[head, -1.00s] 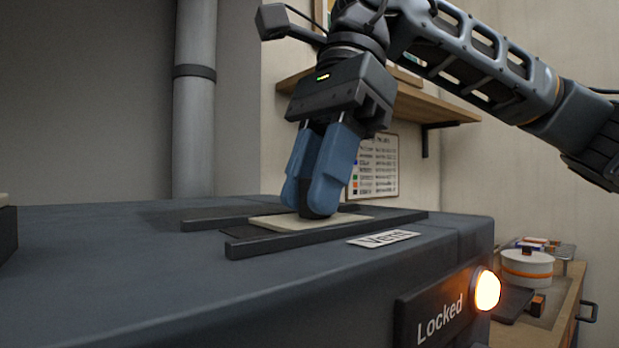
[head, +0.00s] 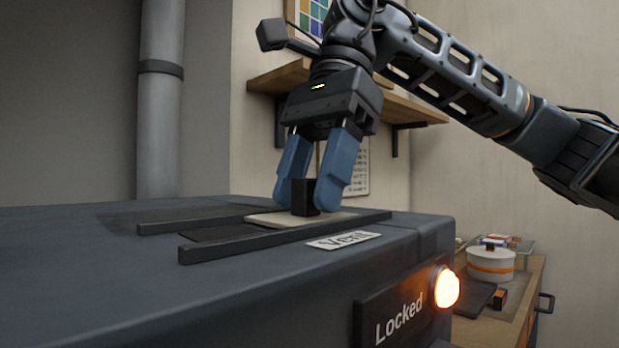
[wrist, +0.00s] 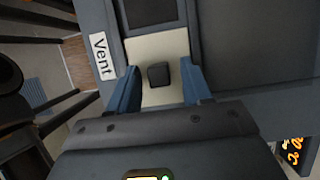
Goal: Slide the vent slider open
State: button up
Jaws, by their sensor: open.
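The vent slider is a pale plate (head: 262,220) with a black knob (head: 303,196) standing on it. It sits between two dark rails on top of a dark kiln-like box, at the right end of the track, with a dark strip of the track bare to its left. A "Vent" label (head: 343,240) lies beside the front rail. My gripper (head: 310,200) is open, its blue fingers on either side of the knob. In the wrist view the knob (wrist: 159,75) stands between the fingers with a gap on each side.
A "Locked" sign (head: 402,318) with a glowing orange lamp (head: 446,288) is on the box's front. A grey pipe (head: 160,100) rises behind at left. A wooden shelf (head: 410,109) is on the wall. A white pot (head: 490,264) stands on a side counter at right.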

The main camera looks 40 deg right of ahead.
jog(key=v, duration=0.7)
jog(key=shift+r+p, duration=0.35)
jog(key=shift+p, duration=0.1)
jog(key=shift+d, duration=0.15)
